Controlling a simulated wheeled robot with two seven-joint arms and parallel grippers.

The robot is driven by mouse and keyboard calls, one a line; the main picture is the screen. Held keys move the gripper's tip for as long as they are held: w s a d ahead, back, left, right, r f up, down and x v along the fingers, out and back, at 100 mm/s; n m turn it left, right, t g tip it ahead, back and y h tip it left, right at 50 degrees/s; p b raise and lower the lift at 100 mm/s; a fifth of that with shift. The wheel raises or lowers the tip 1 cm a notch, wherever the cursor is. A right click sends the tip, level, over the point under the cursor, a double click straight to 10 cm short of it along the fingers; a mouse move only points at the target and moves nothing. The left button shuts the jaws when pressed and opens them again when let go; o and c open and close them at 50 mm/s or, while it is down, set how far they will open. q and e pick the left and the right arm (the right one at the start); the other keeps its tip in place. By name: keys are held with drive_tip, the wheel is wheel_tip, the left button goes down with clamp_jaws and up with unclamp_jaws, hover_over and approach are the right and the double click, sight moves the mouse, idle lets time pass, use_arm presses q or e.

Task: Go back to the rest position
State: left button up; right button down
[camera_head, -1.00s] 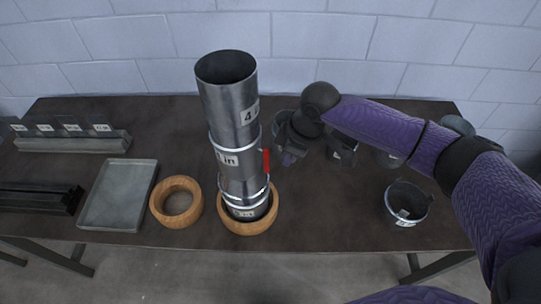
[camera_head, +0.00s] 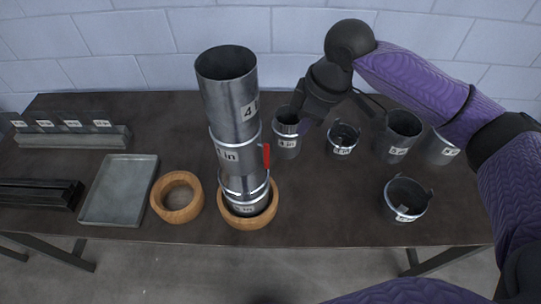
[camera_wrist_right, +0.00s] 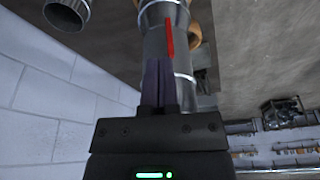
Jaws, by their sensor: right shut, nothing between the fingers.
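A tall stack of metal duct sections (camera_head: 228,85) stands upright in a wooden ring (camera_head: 248,221) near the table's middle. A red handle (camera_head: 266,155) shows on its right side. My right gripper (camera_head: 306,126) is shut and empty, apart from the stack and to its right, above the back of the table. In the right wrist view, the fingers (camera_wrist_right: 157,64) are closed together, with the duct stack (camera_wrist_right: 159,40) and the red handle (camera_wrist_right: 169,38) beyond them. My left gripper is not in view.
Several metal cans, such as one by my gripper (camera_head: 286,145) and one at the front right (camera_head: 406,203), stand on the right of the table. A spare wooden ring (camera_head: 157,192), a grey tray (camera_head: 88,208) and metal racks (camera_head: 60,140) are on the left. A block wall (camera_head: 180,45) is behind.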

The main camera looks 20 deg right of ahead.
drive_tip(key=shift+f, duration=0.1)
drive_tip(key=s+a+f+m+t+y, duration=0.2)
drive_tip(key=s+a+f, duration=0.7)
drive_tip(key=s+d+f+m+h, duration=0.4)
drive_tip(key=s+d+m, duration=0.4)
drive_tip(key=s, duration=0.3)
wheel_tip(320, 180, down, 32)
drive_tip(key=s+n+g+b, duration=0.1)
drive_tip(key=s+g+b, duration=0.1)
drive_tip(key=b, duration=1.2)
drive_tip(key=s+d+f+b, duration=0.1)
drive_tip(key=s+f+b, duration=0.3)
drive_tip(key=f, duration=0.5)
drive_tip(key=s+d+f+g+b, duration=0.1)
drive_tip(key=s+d+f+b, duration=0.1)
drive_tip(key=s+f+b, duration=0.3)
drive_tip(key=s+f, duration=0.4)
drive_tip(key=f, duration=0.1)
drive_tip(key=shift+f+h, duration=0.3)
drive_tip(key=shift+s+d, duration=0.1)
